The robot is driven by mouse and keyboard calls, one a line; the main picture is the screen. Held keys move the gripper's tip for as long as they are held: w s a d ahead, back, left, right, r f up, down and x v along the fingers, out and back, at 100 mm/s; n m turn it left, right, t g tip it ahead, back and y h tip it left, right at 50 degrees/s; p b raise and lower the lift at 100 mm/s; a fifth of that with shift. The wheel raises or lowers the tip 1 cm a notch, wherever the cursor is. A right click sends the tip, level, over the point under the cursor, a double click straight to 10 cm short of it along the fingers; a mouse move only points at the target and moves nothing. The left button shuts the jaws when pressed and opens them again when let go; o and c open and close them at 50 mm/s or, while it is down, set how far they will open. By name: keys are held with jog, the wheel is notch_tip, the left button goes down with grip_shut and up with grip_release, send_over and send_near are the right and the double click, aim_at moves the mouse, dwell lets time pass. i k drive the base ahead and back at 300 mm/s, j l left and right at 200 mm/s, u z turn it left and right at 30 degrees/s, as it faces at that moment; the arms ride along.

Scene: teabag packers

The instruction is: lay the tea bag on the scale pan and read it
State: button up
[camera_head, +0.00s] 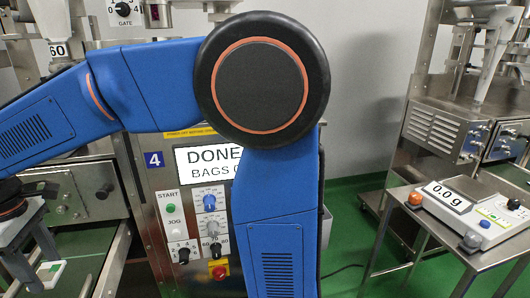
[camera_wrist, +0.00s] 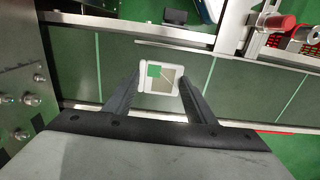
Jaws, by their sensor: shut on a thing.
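A small white tea bag with a green tag (camera_wrist: 160,78) sits between the fingertips of my gripper (camera_wrist: 160,74) in the wrist view. The fingers touch or nearly touch its two side edges, and my gripper is shut on it. The green belt shows below it. The white scale (camera_head: 447,197) stands at the right on a steel table, far from my gripper. Its display reads 0.0 g.
A steel packing machine with a control panel (camera_head: 190,215) stands behind my arm; its screen starts with DONE. The steel table (camera_head: 425,230) bears the scale. Green floor shows between machine and table.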

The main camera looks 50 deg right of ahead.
aim_at(471, 187)
jog(key=k+z, duration=0.3)
jog(key=k+l+z, duration=0.1)
jog(key=k+z, duration=0.2)
jog(key=z, duration=1.55)
jog(key=l+z, duration=0.3)
jog(key=k+l, duration=0.05)
